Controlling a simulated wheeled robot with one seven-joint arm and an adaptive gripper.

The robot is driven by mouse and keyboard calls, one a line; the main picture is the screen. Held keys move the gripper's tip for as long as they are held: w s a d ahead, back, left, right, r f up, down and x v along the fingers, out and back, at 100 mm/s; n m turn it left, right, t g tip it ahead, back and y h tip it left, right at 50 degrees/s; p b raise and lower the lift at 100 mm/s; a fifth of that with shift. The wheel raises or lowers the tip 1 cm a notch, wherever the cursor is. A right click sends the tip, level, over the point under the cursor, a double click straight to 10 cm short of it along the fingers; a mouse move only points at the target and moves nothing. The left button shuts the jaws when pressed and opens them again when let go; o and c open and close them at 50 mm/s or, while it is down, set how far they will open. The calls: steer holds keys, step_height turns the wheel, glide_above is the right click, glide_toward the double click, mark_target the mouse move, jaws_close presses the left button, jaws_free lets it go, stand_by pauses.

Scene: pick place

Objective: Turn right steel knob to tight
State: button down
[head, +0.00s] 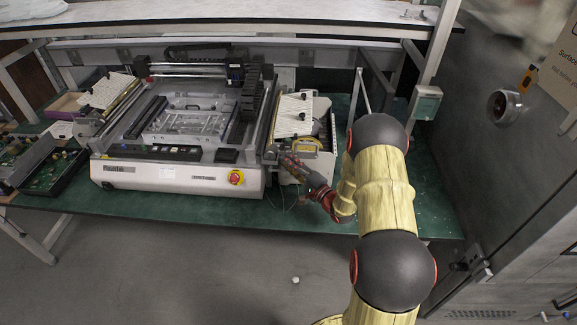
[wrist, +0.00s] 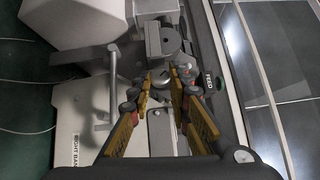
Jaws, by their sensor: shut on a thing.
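In the wrist view, the steel knob (wrist: 161,82) is a small round grey metal piece between my fingertips. My gripper (wrist: 162,78) has its two yellow fingers closed in on it from left and right. The fingers partly cover the knob, and its turn angle cannot be told. In the head view, my gripper (head: 287,161) reaches the right front side of the white bench machine (head: 180,178). The knob is too small to make out there.
A red stop button (head: 236,177) is on the machine's front, left of my gripper. A metal lever (wrist: 112,80) stands left of my fingers. A white feeder unit (head: 293,115) stands at the machine's right. The green table (head: 165,207) has bare room along its front edge.

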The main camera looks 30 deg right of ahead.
steer(key=shift+a+f+m+t+h+b, duration=0.1)
steer(key=shift+f+m+t+h+b, duration=0.15)
steer(key=shift+m+t+b, duration=1.05)
steer(key=shift+f+m+t+h+b, duration=0.25)
steer(key=shift+m+t+b, duration=0.45)
steer(key=shift+b, duration=1.15)
steer(key=shift+m, duration=0.4)
steer(key=c, duration=1.7)
jaws_free()
steer(key=shift+r, duration=0.1)
steer(key=shift+o, duration=0.2)
steer(key=v, duration=1.2)
